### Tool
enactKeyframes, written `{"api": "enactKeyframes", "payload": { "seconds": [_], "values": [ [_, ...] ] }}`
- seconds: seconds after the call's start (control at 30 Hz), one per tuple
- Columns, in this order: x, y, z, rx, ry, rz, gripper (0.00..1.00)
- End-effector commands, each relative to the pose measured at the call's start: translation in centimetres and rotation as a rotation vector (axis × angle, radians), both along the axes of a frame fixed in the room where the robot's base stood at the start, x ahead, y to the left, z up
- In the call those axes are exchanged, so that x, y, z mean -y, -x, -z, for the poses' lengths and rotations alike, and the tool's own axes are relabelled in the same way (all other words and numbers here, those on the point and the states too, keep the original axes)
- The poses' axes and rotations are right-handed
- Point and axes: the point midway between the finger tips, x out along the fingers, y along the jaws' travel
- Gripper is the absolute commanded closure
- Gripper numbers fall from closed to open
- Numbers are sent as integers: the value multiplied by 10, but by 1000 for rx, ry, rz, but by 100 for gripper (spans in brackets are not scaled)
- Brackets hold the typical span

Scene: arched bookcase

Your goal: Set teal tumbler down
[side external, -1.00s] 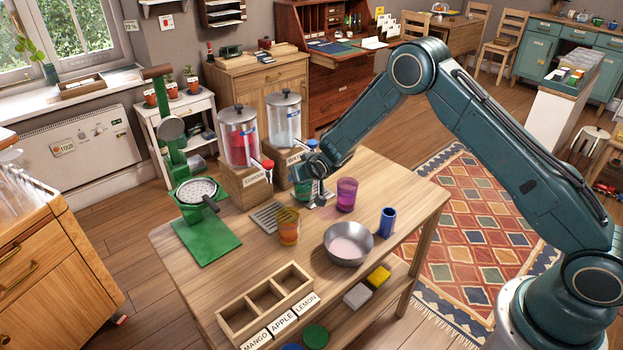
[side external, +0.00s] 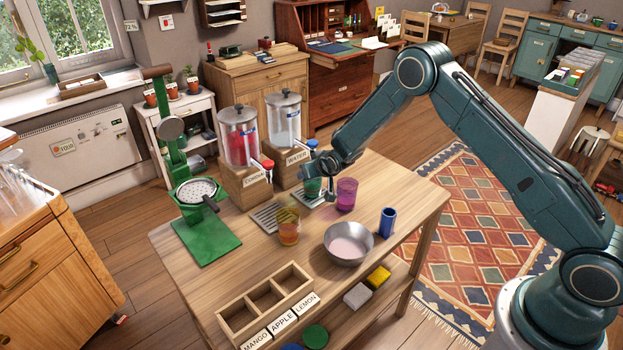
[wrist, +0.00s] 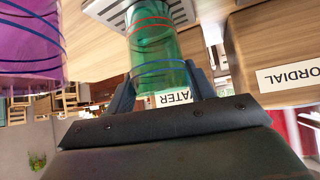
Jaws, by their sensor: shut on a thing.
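The teal tumbler (wrist: 158,45) is a see-through green glass with red and blue rings. My gripper (wrist: 160,85) is shut on it, one finger on each side. In the side external view the tumbler (side external: 313,186) is at my gripper (side external: 318,178), in front of the water dispenser (side external: 285,122) and near the right drip grate (side external: 309,196). My gripper partly hides it there. I cannot tell whether its base touches the grate. A purple tumbler (side external: 346,194) stands on the table close to its right; it also shows at the left of the wrist view (wrist: 28,42).
The red cordial dispenser (side external: 240,140) stands left of the water one. An orange tumbler (side external: 288,226), a metal bowl (side external: 348,243), a blue cup (side external: 388,222), a green press (side external: 196,195) and a three-part wooden box (side external: 265,302) are on the table (side external: 235,268).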

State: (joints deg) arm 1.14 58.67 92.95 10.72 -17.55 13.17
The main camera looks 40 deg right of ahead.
Motion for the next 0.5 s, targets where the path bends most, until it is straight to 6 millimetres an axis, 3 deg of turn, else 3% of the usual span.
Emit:
{"api": "enactKeyframes", "payload": {
  "seconds": [0.07, 0.1, 0.17, 0.5],
  "values": [
    [0, 0, 2, 1, 0, 0, 74],
    [0, 0, 2, 0, 0, 0, 39],
    [0, 0, 2, 0, 0, 0, 27],
    [0, 0, 1, 0, 0, 0, 25]
  ]
}}
